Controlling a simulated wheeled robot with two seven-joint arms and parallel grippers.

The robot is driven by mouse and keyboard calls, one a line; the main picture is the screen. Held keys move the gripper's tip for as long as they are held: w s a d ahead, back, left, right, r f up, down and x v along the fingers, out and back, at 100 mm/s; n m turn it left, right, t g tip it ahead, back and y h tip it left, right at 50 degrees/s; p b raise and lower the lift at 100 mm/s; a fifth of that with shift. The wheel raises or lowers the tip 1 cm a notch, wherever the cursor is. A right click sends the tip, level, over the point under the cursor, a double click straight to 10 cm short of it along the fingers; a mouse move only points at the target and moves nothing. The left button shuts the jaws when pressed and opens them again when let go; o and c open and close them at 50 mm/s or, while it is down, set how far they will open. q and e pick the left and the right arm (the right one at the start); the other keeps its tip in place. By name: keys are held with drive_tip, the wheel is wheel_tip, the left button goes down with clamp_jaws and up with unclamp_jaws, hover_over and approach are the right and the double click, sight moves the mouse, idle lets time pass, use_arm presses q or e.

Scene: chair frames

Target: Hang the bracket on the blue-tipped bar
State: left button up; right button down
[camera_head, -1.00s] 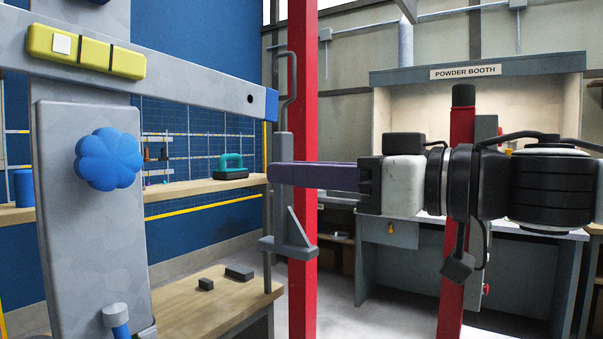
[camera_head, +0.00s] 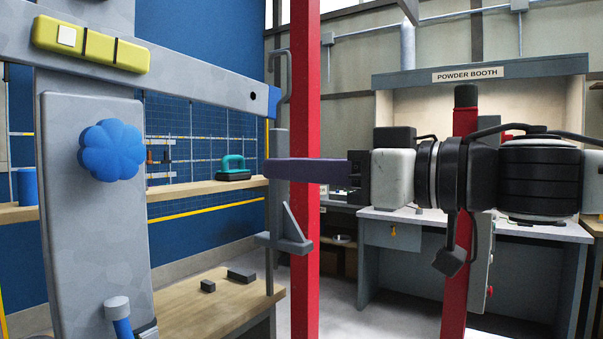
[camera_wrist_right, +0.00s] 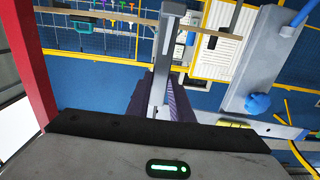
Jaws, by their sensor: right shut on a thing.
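The grey bar (camera_head: 190,78) slants in from the upper left and ends in a blue tip (camera_head: 272,104). The grey bracket (camera_head: 280,150) hangs upright in my right gripper (camera_head: 300,170), with a thin hook at its top and a shelf with a triangular brace at its bottom. The purple fingers are shut on its middle. The right wrist view shows the bracket (camera_wrist_right: 166,60) between the fingers. My left gripper is not in view.
A grey post (camera_head: 95,220) with a blue knob (camera_head: 111,150) carries the bar. A red upright (camera_head: 305,270) stands close behind the bracket. A wooden bench (camera_head: 200,305) with small dark blocks lies below. The powder booth (camera_head: 480,75) is at the back right.

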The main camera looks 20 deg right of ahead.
sight(283, 187)
drive_tip(key=shift+w+a+b, duration=0.4)
drive_tip(key=shift+w, duration=0.1)
drive_tip(key=shift+w+a, duration=0.15)
idle(0.4)
drive_tip(key=shift+w+a+b, duration=0.3)
drive_tip(key=shift+w+b, duration=0.1)
drive_tip(key=shift+b, duration=0.1)
drive_tip(key=shift+w+a, duration=0.15)
drive_tip(key=shift+w, duration=0.05)
idle(0.3)
drive_tip(key=shift+w+a+b, duration=0.3)
drive_tip(key=shift+w+b, duration=0.05)
drive_tip(key=shift+b, duration=0.05)
drive_tip(key=shift+w, duration=0.1)
drive_tip(key=shift+a+f+b, duration=0.15)
drive_tip(key=shift+f+b, duration=1)
drive_tip(key=shift+b, duration=0.1)
idle(0.4)
drive_tip(key=c, duration=1.5)
unclamp_jaws()
